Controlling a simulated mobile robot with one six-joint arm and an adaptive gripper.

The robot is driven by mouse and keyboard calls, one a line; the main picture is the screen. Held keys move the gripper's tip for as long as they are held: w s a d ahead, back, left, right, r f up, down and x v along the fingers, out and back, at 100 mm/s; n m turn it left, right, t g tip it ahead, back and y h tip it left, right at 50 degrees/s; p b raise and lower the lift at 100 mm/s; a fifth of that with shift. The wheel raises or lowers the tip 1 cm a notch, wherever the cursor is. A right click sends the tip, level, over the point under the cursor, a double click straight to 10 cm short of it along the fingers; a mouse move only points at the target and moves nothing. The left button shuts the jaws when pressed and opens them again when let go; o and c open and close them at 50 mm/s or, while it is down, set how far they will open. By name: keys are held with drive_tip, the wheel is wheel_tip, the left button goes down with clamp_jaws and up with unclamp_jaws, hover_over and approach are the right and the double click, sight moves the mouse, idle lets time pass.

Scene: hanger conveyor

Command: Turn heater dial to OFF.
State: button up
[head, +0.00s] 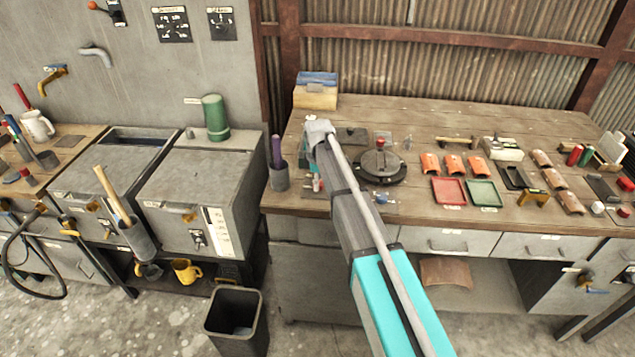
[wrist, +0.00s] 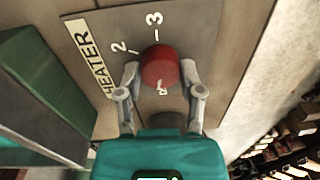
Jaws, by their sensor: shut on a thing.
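The heater dial (wrist: 160,62) is a round red knob on a grey-brown panel (wrist: 205,25) in the wrist view. A white label reading HEATER (wrist: 90,58) lies to its left, and the marks 2 and 3 show above it. My gripper (wrist: 160,71) has one finger on each side of the dial and is shut on it. A small white marking shows on the dial's near side; I cannot read its setting. No OFF mark is readable. In the head view my arm hides the dial and the gripper's fingers.
A green block (wrist: 45,85) stands close to the left of my gripper in the wrist view. In the head view, a dark cup with a purple-handled tool (head: 279,178) and a round grey lidded device (head: 381,165) flank my arm on the wooden bench (head: 420,118).

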drive_tip(key=shift+n, duration=1.3)
drive_tip(key=o, duration=1.2)
drive_tip(key=shift+c, duration=0.2)
